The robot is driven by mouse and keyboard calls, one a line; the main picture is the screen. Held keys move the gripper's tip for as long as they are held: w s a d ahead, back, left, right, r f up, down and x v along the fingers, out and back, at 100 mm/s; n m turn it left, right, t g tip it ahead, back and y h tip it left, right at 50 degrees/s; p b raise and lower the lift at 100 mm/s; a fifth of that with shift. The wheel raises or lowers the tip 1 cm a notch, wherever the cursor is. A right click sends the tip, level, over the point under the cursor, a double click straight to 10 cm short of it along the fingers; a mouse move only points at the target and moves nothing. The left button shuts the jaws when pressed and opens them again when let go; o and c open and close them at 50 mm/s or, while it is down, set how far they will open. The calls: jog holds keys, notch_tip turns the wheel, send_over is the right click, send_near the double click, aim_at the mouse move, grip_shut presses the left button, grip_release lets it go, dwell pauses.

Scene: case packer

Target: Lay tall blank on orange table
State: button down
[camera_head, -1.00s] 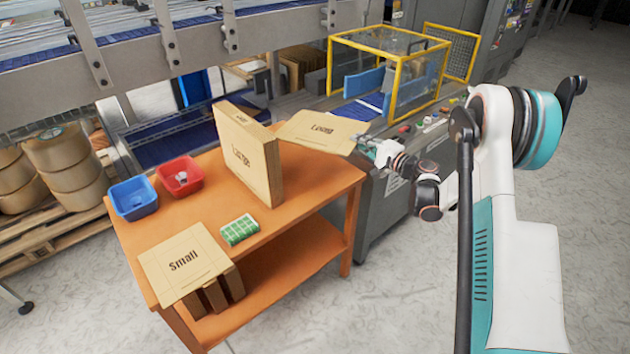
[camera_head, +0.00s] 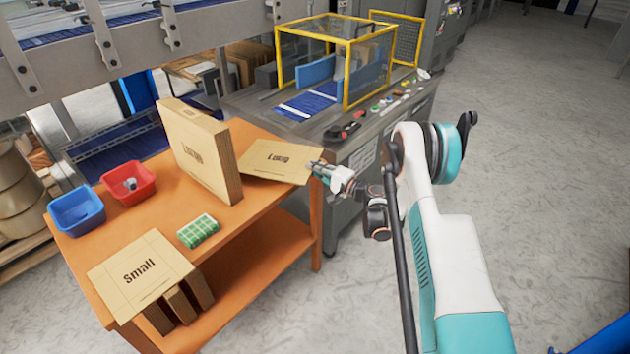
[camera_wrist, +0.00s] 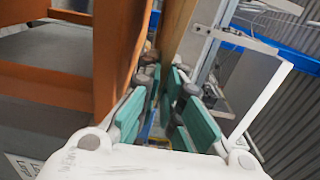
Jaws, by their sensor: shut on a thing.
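A flat brown cardboard blank (camera_head: 277,160), its label seeming to read "Long", is at the back right corner of the orange table (camera_head: 262,206). It lies nearly level, on or just above the tabletop; I cannot tell if it fully touches. My gripper (camera_head: 314,167) is shut on the blank's right edge, just beyond the table's right end. In the wrist view, the teal finger pads of my gripper (camera_wrist: 155,103) are close together, with the orange table (camera_wrist: 120,45) at left. A brown surface beyond the fingers is probably the blank (camera_wrist: 178,30).
A large carton (camera_head: 200,152) stands upright left of the blank. A "Small" blank (camera_head: 140,272) lies on upright pieces at the front. A green-and-white box (camera_head: 198,231), red bin (camera_head: 129,183) and blue bin (camera_head: 77,210) share the table. A yellow-framed machine (camera_head: 345,65) stands behind.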

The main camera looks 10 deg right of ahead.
notch_tip(320, 180, down, 4)
jog(key=shift+f+b, duration=0.1)
jog(key=shift+b, duration=0.65)
jog(key=c, duration=1.8)
grip_release()
